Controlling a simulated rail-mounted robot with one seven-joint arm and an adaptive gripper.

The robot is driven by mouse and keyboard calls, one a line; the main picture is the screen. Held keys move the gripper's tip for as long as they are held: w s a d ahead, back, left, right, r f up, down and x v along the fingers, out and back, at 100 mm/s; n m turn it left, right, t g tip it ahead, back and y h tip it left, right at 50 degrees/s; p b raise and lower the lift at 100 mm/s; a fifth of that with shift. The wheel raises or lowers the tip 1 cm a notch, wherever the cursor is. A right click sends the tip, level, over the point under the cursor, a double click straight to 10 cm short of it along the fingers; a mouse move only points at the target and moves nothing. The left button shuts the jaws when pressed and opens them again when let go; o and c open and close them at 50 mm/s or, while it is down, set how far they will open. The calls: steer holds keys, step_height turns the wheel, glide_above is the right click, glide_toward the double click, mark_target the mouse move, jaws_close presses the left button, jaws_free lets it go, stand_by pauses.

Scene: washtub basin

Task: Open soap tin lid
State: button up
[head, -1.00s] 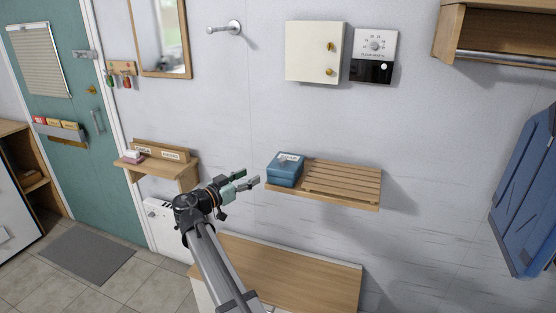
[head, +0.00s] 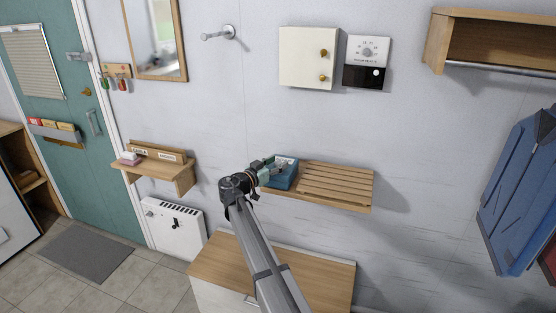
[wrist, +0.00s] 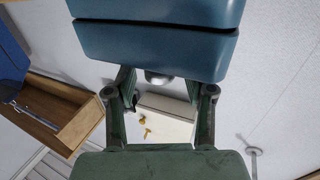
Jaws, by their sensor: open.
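The soap tin is a blue box (head: 285,180) on the left end of the slatted wall shelf. In the wrist view the tin (wrist: 155,45) fills the top, close to the camera, with a dark seam between lid and body. The lid (wrist: 150,58) looks shut. A small grey rounded piece (wrist: 158,77) shows at the lid's edge. My gripper (head: 272,164) is at the tin's left and partly covers it. In the wrist view its green fingers (wrist: 166,88) are spread apart with nothing held. Whether they touch the lid I cannot tell.
The slatted wooden shelf (head: 335,182) is bare to the right of the tin. A cream cabinet (head: 307,58) and a dial box (head: 367,62) hang above. A small shelf (head: 160,168) is left, and a wooden-topped cabinet (head: 320,275) stands below.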

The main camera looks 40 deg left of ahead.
steer(key=shift+w, duration=0.45)
jaws_close()
